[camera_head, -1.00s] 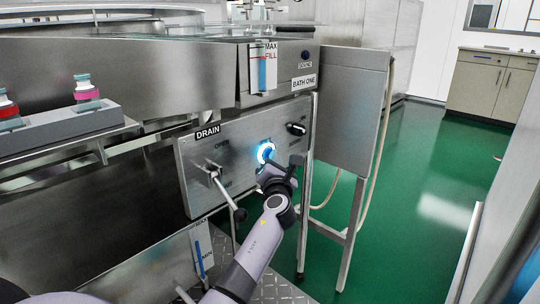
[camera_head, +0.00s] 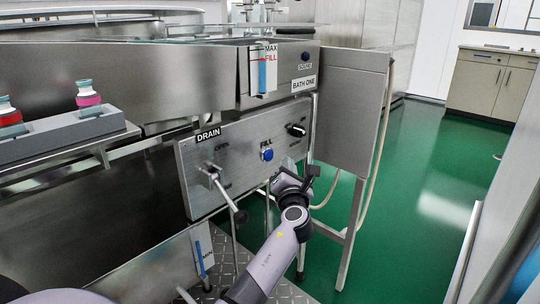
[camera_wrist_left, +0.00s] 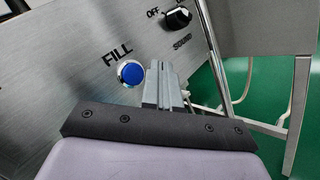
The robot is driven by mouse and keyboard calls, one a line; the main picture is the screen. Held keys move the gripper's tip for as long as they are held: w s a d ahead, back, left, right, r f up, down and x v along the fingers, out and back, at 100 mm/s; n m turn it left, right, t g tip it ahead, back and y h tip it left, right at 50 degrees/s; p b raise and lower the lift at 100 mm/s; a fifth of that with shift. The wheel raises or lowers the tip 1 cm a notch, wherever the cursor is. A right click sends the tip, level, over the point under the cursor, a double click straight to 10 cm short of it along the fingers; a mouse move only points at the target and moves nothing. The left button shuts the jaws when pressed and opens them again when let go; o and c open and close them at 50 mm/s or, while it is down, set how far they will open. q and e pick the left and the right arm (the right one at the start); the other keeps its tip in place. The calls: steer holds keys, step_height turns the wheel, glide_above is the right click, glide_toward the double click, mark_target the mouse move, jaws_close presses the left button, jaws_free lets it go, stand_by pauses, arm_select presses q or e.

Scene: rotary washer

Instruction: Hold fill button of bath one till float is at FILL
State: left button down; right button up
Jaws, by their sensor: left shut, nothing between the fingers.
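The blue FILL button (camera_head: 267,155) is on the steel panel (camera_head: 228,160) under the BATH ONE label (camera_head: 303,83). It is unlit and uncovered. It also shows in the wrist view (camera_wrist_left: 131,73), up and left of the fingers. My left gripper (camera_head: 298,176) is shut and empty, off the button, below and right of it in the head view; its fingers (camera_wrist_left: 166,84) show together in the wrist view. The level gauge (camera_head: 263,70) has MAX and red FILL marks; its blue column reaches about the FILL mark. My right gripper is out of view.
A DRAIN lever (camera_head: 228,193) sticks out left of the button. A black SOUND knob (camera_head: 296,130) sits up and right of it. A steel cabinet (camera_head: 348,125) on legs stands to the right. Green floor (camera_head: 430,170) is open beyond.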

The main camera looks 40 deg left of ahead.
arm_select(q)
steer(key=shift+s+d, duration=0.1)
steer(key=shift+d, duration=0.9)
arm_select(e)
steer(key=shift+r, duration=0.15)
arm_select(q)
steer(key=shift+f, duration=0.1)
